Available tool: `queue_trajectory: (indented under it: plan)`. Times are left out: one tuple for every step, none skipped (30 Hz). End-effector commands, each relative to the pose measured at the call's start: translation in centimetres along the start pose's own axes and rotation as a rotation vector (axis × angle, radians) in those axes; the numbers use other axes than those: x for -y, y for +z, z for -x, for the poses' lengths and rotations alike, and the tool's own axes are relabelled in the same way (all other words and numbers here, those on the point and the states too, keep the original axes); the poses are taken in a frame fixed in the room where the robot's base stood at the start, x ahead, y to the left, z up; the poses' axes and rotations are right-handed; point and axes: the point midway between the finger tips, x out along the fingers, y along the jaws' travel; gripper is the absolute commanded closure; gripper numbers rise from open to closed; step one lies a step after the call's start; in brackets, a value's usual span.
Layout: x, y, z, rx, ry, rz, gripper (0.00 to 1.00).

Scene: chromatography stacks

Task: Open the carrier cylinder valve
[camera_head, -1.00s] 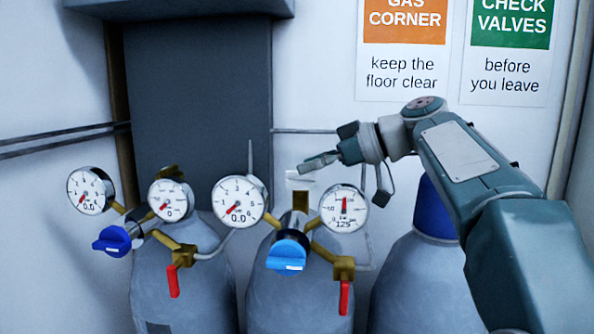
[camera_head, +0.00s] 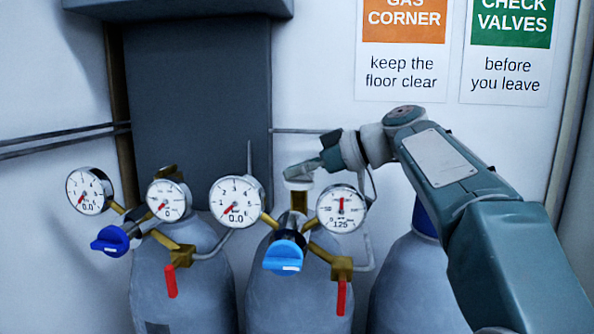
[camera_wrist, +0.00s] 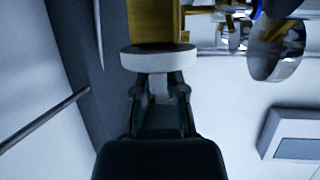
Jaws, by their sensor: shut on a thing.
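The valve handwheel is a pale disc (camera_head: 297,184) on a brass stem (camera_head: 299,200) at the top of the middle grey cylinder (camera_head: 268,280). In the wrist view the pale disc (camera_wrist: 158,58) sits between my fingertips and the brass stem (camera_wrist: 155,20). My gripper (camera_head: 298,170) reaches in from the right at the disc. In the wrist view my gripper (camera_wrist: 160,84) is shut on the disc's near side. The right gauge (camera_head: 341,208) reads 125 and the left gauge (camera_head: 237,202) reads 0.0. Whether the wheel has turned cannot be seen.
A blue regulator knob (camera_head: 284,257) and a red lever (camera_head: 341,297) sit below the disc. A left cylinder (camera_head: 185,290) carries its own gauges and dark blue knob (camera_head: 110,240). A blue-topped cylinder (camera_head: 405,280) stands at right, partly behind my arm.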

Motion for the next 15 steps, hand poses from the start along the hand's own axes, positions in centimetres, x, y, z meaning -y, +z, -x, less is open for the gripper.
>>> queue_trajectory:
  plan:
    - [-0.19, 0.15, 0.10, 0.002, -0.017, 0.005, 1.00]
    - [-0.22, 0.12, 0.13, 0.001, -0.031, 0.011, 1.00]
    - [-0.26, 0.17, 0.14, 0.002, -0.054, 0.020, 1.00]
    - [-0.26, 0.16, 0.17, 0.002, -0.071, 0.028, 1.00]
    - [-0.28, 0.17, 0.19, 0.002, -0.087, 0.036, 1.00]
    - [-0.29, 0.18, 0.22, 0.002, -0.107, 0.044, 1.00]
    - [-0.26, 0.18, 0.25, 0.002, -0.121, 0.050, 1.00]
    - [-0.26, 0.16, 0.28, 0.001, -0.132, 0.055, 1.00]
    - [-0.26, 0.18, 0.31, 0.001, -0.145, 0.060, 1.00]
    - [-0.24, 0.20, 0.33, 0.001, -0.152, 0.062, 1.00]
    - [-0.24, 0.19, 0.36, 0.001, -0.156, 0.065, 1.00]
    - [-0.23, 0.19, 0.40, 0.001, -0.159, 0.067, 1.00]
    - [-0.22, 0.18, 0.43, 0.001, -0.160, 0.067, 1.00]
    - [-0.22, 0.19, 0.45, 0.001, -0.160, 0.067, 1.00]
    - [-0.22, 0.20, 0.48, 0.001, -0.159, 0.067, 1.00]
